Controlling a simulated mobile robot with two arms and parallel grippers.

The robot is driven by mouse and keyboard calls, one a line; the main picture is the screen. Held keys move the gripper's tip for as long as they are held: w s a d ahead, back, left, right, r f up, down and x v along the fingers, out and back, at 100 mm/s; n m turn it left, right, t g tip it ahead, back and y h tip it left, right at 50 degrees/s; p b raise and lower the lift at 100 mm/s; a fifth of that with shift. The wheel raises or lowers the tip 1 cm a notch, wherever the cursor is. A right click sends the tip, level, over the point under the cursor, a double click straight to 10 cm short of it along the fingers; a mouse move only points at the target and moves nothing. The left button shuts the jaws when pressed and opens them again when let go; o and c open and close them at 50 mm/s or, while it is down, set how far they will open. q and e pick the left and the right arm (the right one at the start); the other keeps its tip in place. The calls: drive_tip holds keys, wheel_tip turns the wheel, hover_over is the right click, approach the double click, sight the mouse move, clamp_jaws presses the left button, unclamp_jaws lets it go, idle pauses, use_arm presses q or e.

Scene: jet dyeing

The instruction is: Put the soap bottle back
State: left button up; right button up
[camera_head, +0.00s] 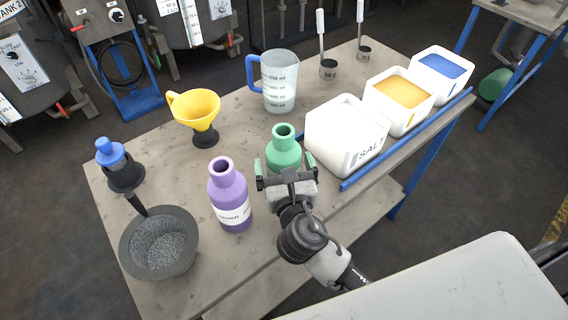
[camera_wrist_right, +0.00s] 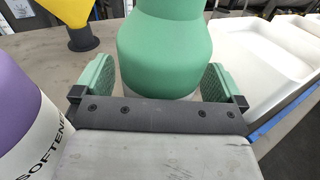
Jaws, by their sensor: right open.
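A green bottle (camera_head: 284,150) with an open neck stands upright on the table, between the purple bottle and the white salt bin. It also fills the top middle of the right wrist view (camera_wrist_right: 165,50); I cannot read a label on it. My right gripper (camera_head: 284,168) is open and low at the near side of the green bottle. In the right wrist view its green-padded fingers (camera_wrist_right: 158,84) stand left and right of the bottle's lower body, with no clear contact. My left gripper is not in view.
The purple softener bottle (camera_head: 229,198) stands close left of my right gripper. The salt bin (camera_head: 344,137) stands close right. A grey bowl (camera_head: 158,246), yellow funnel (camera_head: 196,108) and measuring jug (camera_head: 280,82) share the table. Bare tabletop lies between funnel and jug.

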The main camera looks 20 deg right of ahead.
drive_tip(key=shift+s+r, duration=0.1)
drive_tip(key=shift+r, duration=0.05)
drive_tip(key=s, duration=0.3)
drive_tip(key=s+a+b, duration=0.1)
drive_tip(key=s, duration=0.6)
drive_tip(key=shift+s+a+b, duration=0.15)
drive_tip(key=shift+s+b, duration=0.1)
drive_tip(key=shift+b, duration=0.1)
drive_tip(key=shift+s+a, duration=0.1)
drive_tip(key=shift+s, duration=0.5)
